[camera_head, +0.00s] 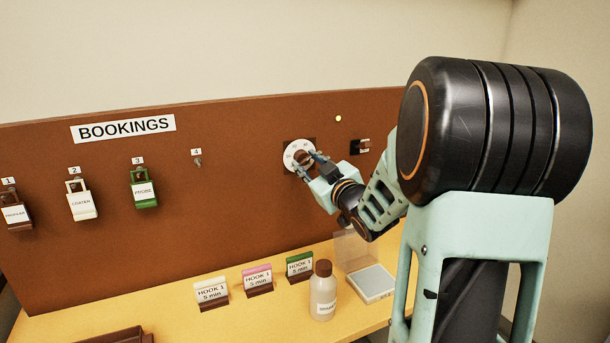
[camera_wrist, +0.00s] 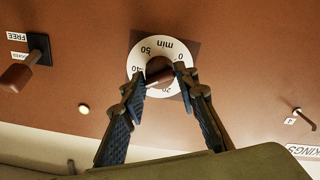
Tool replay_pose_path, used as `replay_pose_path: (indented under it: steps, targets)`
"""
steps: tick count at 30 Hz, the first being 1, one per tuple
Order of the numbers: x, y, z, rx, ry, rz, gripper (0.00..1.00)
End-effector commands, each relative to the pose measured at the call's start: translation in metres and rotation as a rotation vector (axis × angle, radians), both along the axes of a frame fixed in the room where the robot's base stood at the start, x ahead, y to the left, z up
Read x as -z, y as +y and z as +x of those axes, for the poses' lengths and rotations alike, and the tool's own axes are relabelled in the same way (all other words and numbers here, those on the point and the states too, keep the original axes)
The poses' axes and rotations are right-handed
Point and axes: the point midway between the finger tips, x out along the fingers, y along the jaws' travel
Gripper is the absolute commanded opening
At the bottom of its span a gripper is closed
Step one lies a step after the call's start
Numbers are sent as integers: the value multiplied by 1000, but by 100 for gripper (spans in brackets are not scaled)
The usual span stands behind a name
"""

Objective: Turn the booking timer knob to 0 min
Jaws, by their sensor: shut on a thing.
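The booking timer knob (camera_wrist: 158,70) is a brown knob at the centre of a white round dial (camera_wrist: 149,47) on the brown board. In the wrist view the dial shows "min", 0, 50, 40 and 20, upside down or tilted. My gripper (camera_wrist: 159,76) is shut on the knob, one finger on each side. In the head view my gripper (camera_head: 308,164) reaches the dial (camera_head: 294,146) from the lower right and covers part of it. The fingers hide part of the scale, and I cannot tell which number the knob points at.
A lever switch (camera_head: 362,146) and a lit yellow lamp (camera_head: 338,118) are right of the dial. Padlocks hang on the left hooks, such as a green one (camera_head: 144,189); hook 4 (camera_head: 197,162) is bare. Sign cards, a bottle (camera_head: 323,291) and a clear-lidded box (camera_head: 372,284) stand below.

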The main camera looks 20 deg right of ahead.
Motion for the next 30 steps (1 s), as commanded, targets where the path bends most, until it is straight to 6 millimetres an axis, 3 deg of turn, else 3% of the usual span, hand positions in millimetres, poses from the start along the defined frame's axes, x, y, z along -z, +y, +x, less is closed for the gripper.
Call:
replay_pose_path:
  steps: [9, 23, 30]
  targets:
    - [4, 0, 0, -1, -11, -274, 0]
    - [3, 0, 0, 0, -10, -335, 0]
    - [6, 0, 0, 1, -22, -555, 0]
